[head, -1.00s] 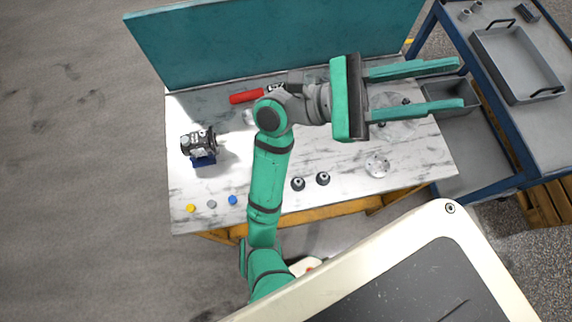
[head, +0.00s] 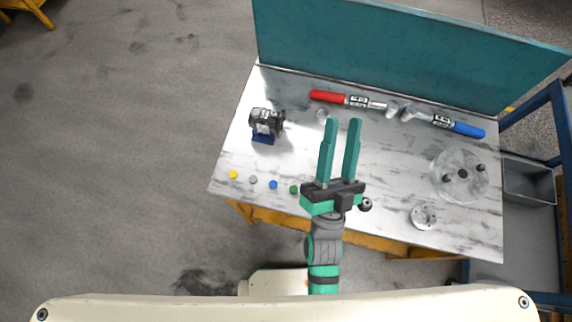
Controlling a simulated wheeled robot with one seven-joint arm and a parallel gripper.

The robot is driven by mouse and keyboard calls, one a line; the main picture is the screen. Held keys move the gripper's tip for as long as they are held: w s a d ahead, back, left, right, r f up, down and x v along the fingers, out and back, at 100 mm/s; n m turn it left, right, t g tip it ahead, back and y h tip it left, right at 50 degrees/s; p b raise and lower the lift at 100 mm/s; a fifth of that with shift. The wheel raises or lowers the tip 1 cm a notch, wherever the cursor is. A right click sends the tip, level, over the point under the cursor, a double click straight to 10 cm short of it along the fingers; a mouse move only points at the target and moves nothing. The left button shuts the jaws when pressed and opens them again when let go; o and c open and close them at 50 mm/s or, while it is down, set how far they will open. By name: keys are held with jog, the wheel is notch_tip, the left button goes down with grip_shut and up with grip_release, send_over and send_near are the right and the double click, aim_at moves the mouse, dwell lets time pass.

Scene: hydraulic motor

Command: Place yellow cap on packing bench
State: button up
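The yellow cap (head: 233,174) is a small round piece on the left front of the white marbled bench (head: 390,215). It is the leftmost of a row of small caps. My gripper (head: 343,121) is open and empty, with its two green fingers pointing toward the back of the bench. It is over the middle of the bench, to the right of the yellow cap and well apart from it.
Grey (head: 253,180), blue (head: 273,184) and green (head: 294,189) caps sit beside the yellow one. A motor on a blue stand (head: 264,138) is behind them. A red-handled tool (head: 330,96) and a blue-handled tool (head: 466,129) lie at the back, before the teal panel (head: 400,50).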

jog(key=s+a+f+n+g+y, duration=0.1)
jog(key=s+a+f+n+g, duration=0.3)
jog(key=s+f, duration=0.3)
jog(key=s+a+f+n+g+y, duration=0.2)
jog(key=s+a+f+n+g, duration=0.2)
jog(key=f, duration=1.2)
jog(key=s+a+g, duration=0.2)
jog(key=s+a, duration=0.1)
jog(key=shift+s+f+g+y, duration=0.2)
jog(key=shift+g+y, duration=0.1)
jog(key=shift+g, duration=0.1)
